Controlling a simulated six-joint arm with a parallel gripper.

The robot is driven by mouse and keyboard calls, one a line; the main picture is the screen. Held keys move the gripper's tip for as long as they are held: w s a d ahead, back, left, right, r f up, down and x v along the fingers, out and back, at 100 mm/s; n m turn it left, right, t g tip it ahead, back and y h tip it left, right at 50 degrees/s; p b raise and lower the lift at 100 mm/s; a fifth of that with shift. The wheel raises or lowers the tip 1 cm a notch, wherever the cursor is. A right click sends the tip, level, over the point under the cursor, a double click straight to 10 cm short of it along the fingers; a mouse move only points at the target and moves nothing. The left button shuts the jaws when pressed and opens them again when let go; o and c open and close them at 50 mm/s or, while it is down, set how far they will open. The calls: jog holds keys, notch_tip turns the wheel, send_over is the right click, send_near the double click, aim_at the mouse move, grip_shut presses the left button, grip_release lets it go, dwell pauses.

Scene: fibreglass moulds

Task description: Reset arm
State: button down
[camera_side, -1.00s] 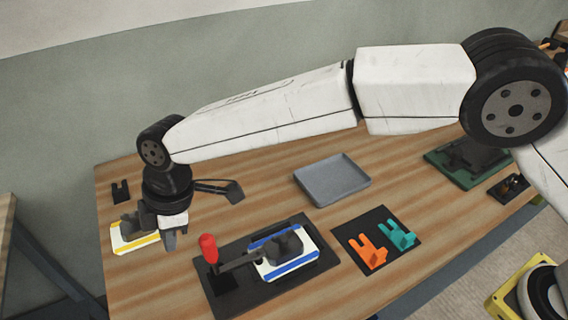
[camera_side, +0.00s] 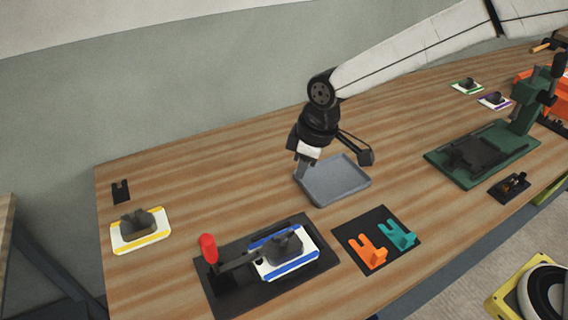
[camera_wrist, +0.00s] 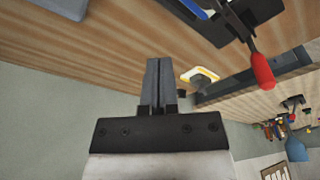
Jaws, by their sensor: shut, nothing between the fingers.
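My gripper (camera_side: 303,169) is above the table, by the left side of the grey tray (camera_side: 350,192) in the side view. Its fingers are shut with nothing between them, and they show side by side in the wrist view (camera_wrist: 160,70). The tray appears empty. A white plate with yellow edges and a dark mould (camera_side: 140,228) lies at the left of the table, apart from my gripper. A similar plate with blue edges (camera_side: 287,262) lies on the black base of a red-handled clamp (camera_side: 209,250).
A black mat (camera_side: 350,228) bears an orange block (camera_side: 368,252) and a teal block (camera_side: 398,235). A green press (camera_side: 490,150) stands at the right, with green-edged (camera_side: 467,87) and purple-edged (camera_side: 495,100) plates behind it.

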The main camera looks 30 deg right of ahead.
jog(key=s+d+f+m, duration=0.1)
jog(key=s+d+m, duration=0.3)
jog(key=s+d, duration=0.3)
jog(key=s+d+f+m+h, duration=0.1)
jog(key=s+d+m, duration=0.4)
jog(key=d, duration=0.8)
jog(key=s+f, duration=0.1)
jog(key=s, duration=0.1)
jog(key=shift+s+d+t+h, duration=0.3)
jog(key=shift+s+d+t, duration=0.05)
jog(key=shift+d+t, duration=0.05)
